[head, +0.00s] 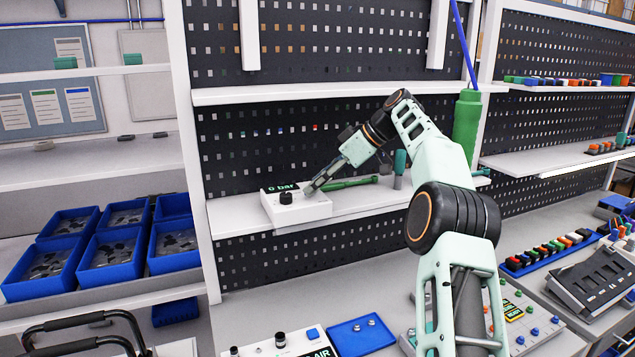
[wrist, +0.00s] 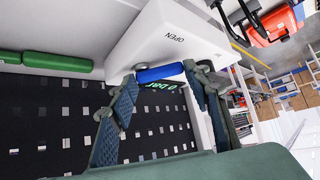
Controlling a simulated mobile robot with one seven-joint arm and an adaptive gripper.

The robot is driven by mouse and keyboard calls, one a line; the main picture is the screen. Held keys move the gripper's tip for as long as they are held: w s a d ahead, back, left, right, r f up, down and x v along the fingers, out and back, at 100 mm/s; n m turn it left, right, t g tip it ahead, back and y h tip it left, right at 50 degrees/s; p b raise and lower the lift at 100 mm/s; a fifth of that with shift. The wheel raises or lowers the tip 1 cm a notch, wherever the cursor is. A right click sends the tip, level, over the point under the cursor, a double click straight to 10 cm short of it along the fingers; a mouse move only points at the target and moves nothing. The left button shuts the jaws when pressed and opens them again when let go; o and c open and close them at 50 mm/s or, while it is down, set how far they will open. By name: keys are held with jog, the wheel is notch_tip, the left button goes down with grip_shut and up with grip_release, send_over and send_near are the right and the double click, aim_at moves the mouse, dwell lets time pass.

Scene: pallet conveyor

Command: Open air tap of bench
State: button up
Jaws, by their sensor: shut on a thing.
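The air unit (head: 296,208) is a white box on the lower shelf, with a black knob on top and a display reading 0 bar (head: 283,187). In the wrist view its white face (wrist: 180,40) carries the word OPEN. The tap's blue handle (wrist: 160,74) lies between my two fingertips, next to that face. My gripper (head: 312,188) is at the right side of the box and is shut on the handle. In the head view my gripper hides the handle. The word OPEN is beside the handle, not under it.
A green tool (head: 350,183) lies on the shelf (head: 370,198) right of the box. A green cylinder (head: 466,120) hangs from a blue hose beside my arm. Blue bins (head: 110,252) stand at left. The bench below holds a panel (head: 300,345) and blue tray (head: 361,336).

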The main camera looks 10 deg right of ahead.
jog(key=shift+d+n, duration=0.1)
jog(key=shift+n, duration=0.2)
dwell(0.5)
jog(key=o, duration=0.9)
jog(key=shift+s+a+m+t, duration=0.1)
jog(key=shift+a+m+t, duration=0.2)
jog(key=shift+m, duration=0.5)
